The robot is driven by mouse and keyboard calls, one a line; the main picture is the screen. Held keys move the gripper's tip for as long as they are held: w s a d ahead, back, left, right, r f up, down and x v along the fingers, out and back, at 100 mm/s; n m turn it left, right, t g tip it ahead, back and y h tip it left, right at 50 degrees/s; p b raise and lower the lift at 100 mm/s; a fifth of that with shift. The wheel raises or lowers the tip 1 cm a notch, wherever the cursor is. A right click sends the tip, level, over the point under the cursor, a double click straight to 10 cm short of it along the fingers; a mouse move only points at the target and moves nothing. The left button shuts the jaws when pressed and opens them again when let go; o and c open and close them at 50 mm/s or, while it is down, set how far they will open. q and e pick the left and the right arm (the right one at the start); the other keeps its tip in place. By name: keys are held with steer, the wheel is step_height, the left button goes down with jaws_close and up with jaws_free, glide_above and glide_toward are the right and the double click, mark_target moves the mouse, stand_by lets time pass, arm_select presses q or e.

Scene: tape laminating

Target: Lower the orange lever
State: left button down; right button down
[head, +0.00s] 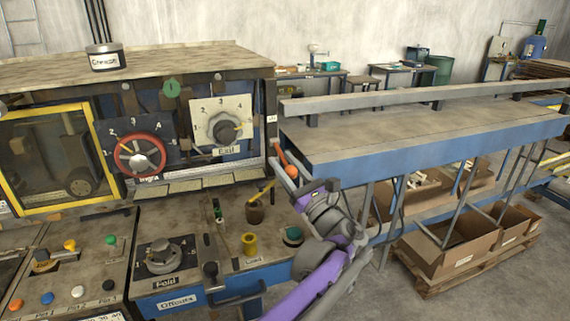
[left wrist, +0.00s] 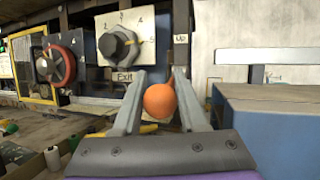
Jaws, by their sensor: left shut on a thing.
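The orange lever (head: 290,168) has a round orange knob and sits at the right end of the machine, beside the blue-edged table. Its knob also shows in the left wrist view (left wrist: 160,100), between my two grey fingers. My left gripper (head: 282,162) reaches up to it on the purple arm and is shut on the lever. The lever's shaft is mostly hidden behind the knob in the left wrist view. An "Up" label (left wrist: 180,40) is on the machine just above. My right gripper is not in view.
The "Exit" dial (head: 225,130) and the red-rimmed dial (head: 140,156) are on the machine front, left of the lever. The long blue-edged table (head: 420,135) stands close on the right. Below, the control panel carries spools and the "Fold" dial (head: 162,255). Cardboard boxes (head: 460,255) lie under the table.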

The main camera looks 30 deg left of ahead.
arm_select(q)
steer(key=shift+s, duration=0.1)
steer(key=c, duration=0.7)
jaws_free()
steer(key=shift+o, duration=1.2)
steer(key=shift+s, duration=0.15)
steer(key=shift+d, duration=0.1)
steer(key=b+v, duration=0.1)
steer(key=v, duration=0.9)
steer(key=shift+d+f, duration=0.1)
steer(key=shift+d, duration=0.2)
steer(key=shift+f, duration=0.1)
